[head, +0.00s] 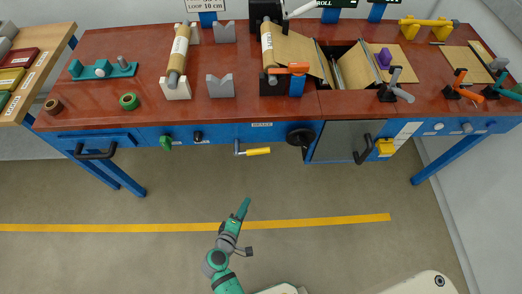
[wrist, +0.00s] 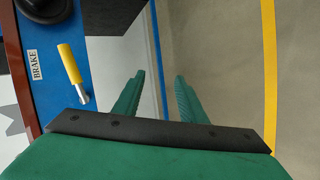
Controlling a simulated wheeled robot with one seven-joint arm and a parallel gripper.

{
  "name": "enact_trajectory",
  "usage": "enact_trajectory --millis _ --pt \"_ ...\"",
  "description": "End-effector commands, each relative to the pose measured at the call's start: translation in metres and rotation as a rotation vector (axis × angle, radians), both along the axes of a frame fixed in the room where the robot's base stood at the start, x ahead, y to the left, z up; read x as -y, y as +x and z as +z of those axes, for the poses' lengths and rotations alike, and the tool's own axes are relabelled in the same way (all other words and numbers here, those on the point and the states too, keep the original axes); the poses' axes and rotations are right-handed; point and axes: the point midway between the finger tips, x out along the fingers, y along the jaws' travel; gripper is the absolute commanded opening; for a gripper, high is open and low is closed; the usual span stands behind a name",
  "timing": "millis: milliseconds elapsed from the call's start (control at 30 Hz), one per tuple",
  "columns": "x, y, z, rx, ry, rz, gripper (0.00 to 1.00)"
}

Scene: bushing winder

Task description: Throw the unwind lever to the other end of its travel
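No readable label marks the unwind lever, so I cannot tell which lever it is. A lever with an orange handle (head: 289,68) stands on the bench by the middle roll. A grey-handled lever (head: 400,93) stands to the right of the bench opening. A yellow-handled crank (head: 258,151) hangs on the blue front under a label; in the wrist view this yellow handle (wrist: 69,63) is beside the word BRAKE. My gripper (head: 244,207) is over the floor in front of the bench, apart from it. In the wrist view my gripper (wrist: 160,75) is open and empty.
The red-brown bench top (head: 135,65) holds rolls on stands, clamps and several small parts. A black handwheel (head: 300,137) and a black door handle (head: 363,150) stick out from its front. A yellow line (head: 120,227) crosses the floor, which is clear around my arm.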

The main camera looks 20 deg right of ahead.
Motion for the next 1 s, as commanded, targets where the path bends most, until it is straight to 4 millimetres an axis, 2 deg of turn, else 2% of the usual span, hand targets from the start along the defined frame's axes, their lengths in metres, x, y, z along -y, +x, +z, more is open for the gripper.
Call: enact_trajectory --millis 33,200,400,500,633,767,1000 --pt "0.005 0.021 0.010 0.003 -0.077 -0.021 0.38" --pt "0.023 0.069 0.057 0.020 -0.338 -0.127 0.38" --pt "0.029 0.099 0.107 0.059 -0.530 -0.236 0.38" --pt "0.029 0.104 0.121 0.073 -0.575 -0.265 0.38" --pt "0.034 0.109 0.126 0.077 -0.593 -0.279 0.38" --pt "0.048 0.116 0.126 0.076 -0.594 -0.281 0.38" --pt "0.085 0.137 0.125 0.076 -0.592 -0.280 0.38"
